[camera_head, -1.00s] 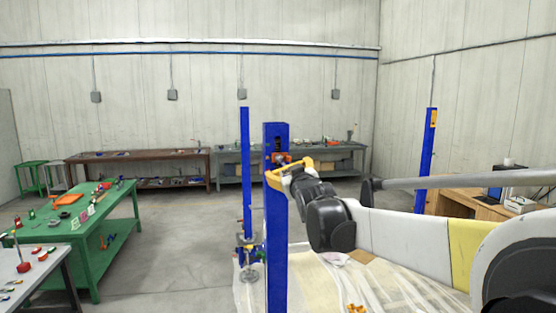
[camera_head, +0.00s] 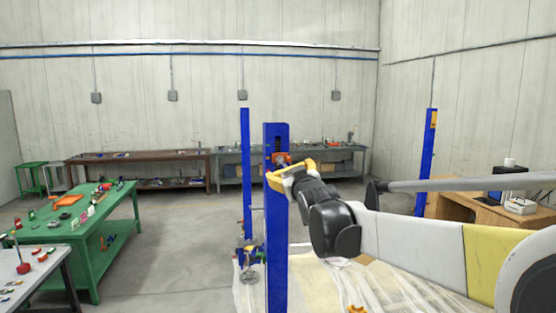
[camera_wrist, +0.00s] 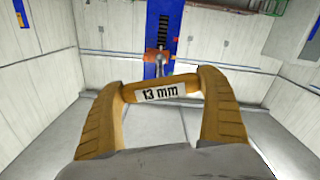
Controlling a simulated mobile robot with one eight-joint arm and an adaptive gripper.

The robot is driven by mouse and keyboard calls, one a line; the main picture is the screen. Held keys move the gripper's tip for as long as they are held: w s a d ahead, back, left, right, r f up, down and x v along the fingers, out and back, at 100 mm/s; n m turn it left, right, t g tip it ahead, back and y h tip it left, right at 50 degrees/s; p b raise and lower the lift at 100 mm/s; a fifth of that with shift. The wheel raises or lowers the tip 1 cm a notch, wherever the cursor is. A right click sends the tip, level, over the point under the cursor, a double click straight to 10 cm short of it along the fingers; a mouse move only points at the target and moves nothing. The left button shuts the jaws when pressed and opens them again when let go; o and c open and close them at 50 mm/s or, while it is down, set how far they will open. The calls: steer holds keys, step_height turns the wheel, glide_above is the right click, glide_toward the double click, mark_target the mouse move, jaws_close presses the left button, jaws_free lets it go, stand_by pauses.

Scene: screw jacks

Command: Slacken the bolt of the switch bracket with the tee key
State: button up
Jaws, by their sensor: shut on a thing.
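The switch bracket (camera_wrist: 158,55) is an orange-red piece on the front of a blue column (camera_wrist: 164,12). It also shows in the head view (camera_head: 281,158), just above my gripper. My gripper (camera_wrist: 165,91) has yellow fingers, shut on the handle of the tee key. The key's handle bears a white label (camera_wrist: 160,92) reading "13 mm" between the fingers. The key's grey shank (camera_wrist: 162,68) points away from me toward the bracket. Its far end overlaps the bracket in the picture. The bolt is too small to make out, and I cannot tell whether the key is seated on it.
A second blue column (camera_head: 246,175) stands behind to the left. A green table (camera_head: 120,210) with tools is at left. Benches (camera_head: 140,157) line the back wall. A desk (camera_head: 470,207) is at right. Pale sheeting (camera_head: 330,285) covers the floor by the column.

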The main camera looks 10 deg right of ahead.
steer(key=s, duration=0.7)
stand_by(0.4)
